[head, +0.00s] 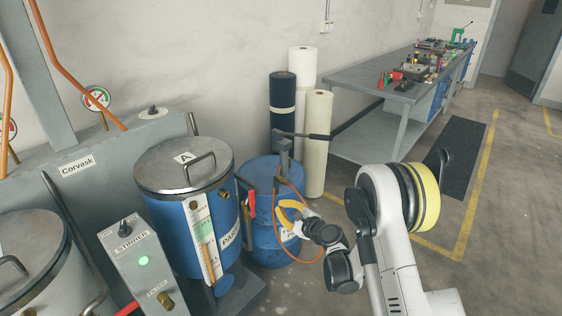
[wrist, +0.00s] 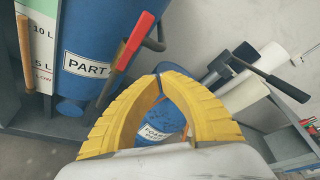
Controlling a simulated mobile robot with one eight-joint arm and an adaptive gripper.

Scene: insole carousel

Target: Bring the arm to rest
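My arm reaches from the lower right of the head view toward the blue drums, with its yellow-fingered gripper (head: 282,211) in front of the smaller blue drum (head: 262,241). In the wrist view the two yellow fingers of my gripper (wrist: 160,77) bow outward and their tips meet. Nothing is held between them. The smaller blue drum, labelled FOAM, shows behind the fingers in the wrist view (wrist: 158,118). A lever with a red grip (wrist: 126,52) stands left of the fingers. I cannot tell how far the fingers are from the drum.
A lidded blue tank marked A (head: 190,235) stands left of the drum. A pump with a dark handle (head: 305,135) tops the drum, and an orange hose (head: 318,222) loops near my wrist. Upright rolls (head: 318,140) and a workbench (head: 370,75) stand behind. Floor right is clear.

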